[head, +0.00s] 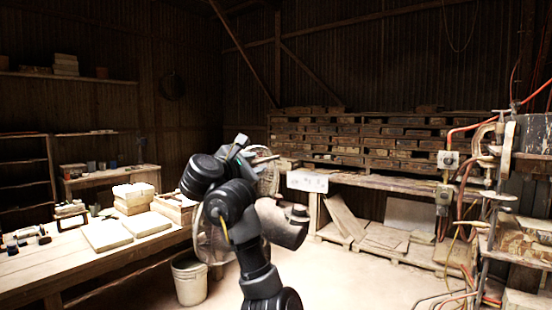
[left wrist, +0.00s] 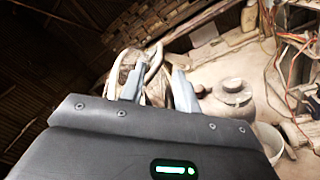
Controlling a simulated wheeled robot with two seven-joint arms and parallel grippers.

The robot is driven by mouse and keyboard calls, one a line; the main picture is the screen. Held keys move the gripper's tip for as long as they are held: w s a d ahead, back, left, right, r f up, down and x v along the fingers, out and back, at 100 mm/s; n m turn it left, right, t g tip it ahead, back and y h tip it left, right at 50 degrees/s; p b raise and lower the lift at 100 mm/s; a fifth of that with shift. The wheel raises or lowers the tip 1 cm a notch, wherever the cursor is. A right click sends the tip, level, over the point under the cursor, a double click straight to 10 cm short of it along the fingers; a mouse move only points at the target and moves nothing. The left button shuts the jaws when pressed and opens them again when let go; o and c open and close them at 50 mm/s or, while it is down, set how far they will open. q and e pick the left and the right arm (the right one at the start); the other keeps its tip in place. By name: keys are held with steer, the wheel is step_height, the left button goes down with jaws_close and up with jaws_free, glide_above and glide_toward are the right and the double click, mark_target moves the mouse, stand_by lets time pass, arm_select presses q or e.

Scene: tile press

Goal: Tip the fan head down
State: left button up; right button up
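The fan stands in front of me in the head view, partly hidden behind my left arm. The motor housing (left wrist: 232,97) lies to the right there. My right gripper is not in view.
A wooden workbench (head: 75,262) with pale tiles (head: 146,224) is at the left. A white bucket (head: 189,281) stands on the floor by it. A machine with cables (head: 500,160) stands at the right. Stacked boards (head: 375,135) line the back. Floor right of the fan is clear.

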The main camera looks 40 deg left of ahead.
mark_target(272, 158)
arm_select(q)
steer(key=w, duration=0.2)
steer(key=w+a, duration=0.1)
steer(key=w, duration=0.2)
steer(key=w+p, duration=0.1)
steer(key=w, duration=0.2)
steer(key=shift+w+a, duration=0.2)
steer(key=shift+a, duration=0.05)
steer(key=shift+w+a, duration=0.2)
steer(key=shift+w, duration=0.6)
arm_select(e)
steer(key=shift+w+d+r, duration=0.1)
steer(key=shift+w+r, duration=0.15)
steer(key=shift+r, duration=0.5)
arm_select(q)
jaws_close()
